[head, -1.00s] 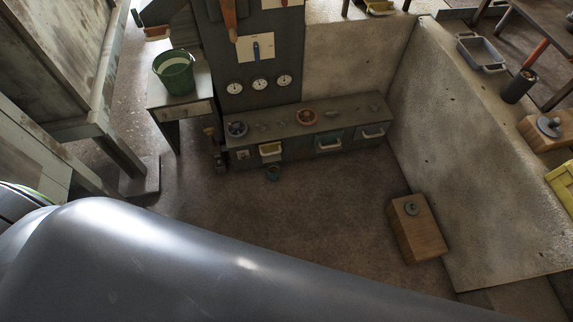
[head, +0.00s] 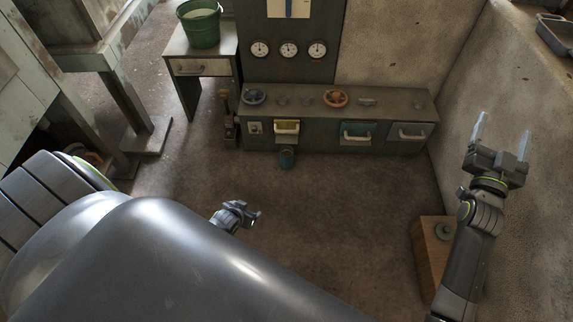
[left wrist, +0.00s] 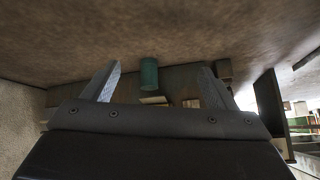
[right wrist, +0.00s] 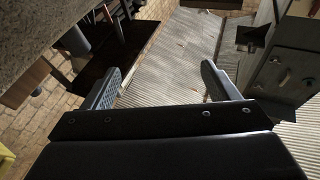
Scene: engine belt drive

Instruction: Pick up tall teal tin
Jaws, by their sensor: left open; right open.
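A teal tin (head: 287,158) stands on the floor just in front of the low drawer cabinet, below its yellow drawer. It also shows in the left wrist view as a teal cylinder (left wrist: 149,74), between and beyond the open fingers. My left gripper (head: 254,220) is low over the floor, in front of the tin and to its left, apart from it; its fingers (left wrist: 158,82) are spread and empty. My right gripper (head: 503,133) is raised at the right, near the pale wall, far from the tin. Its fingers (right wrist: 160,85) are open and empty.
The drawer cabinet (head: 380,145) stands right behind the tin, with handles jutting out. A desk with a green bucket (head: 200,24) is at the back left. A wooden box (head: 428,262) stands beside my right arm. The floor in the middle is clear.

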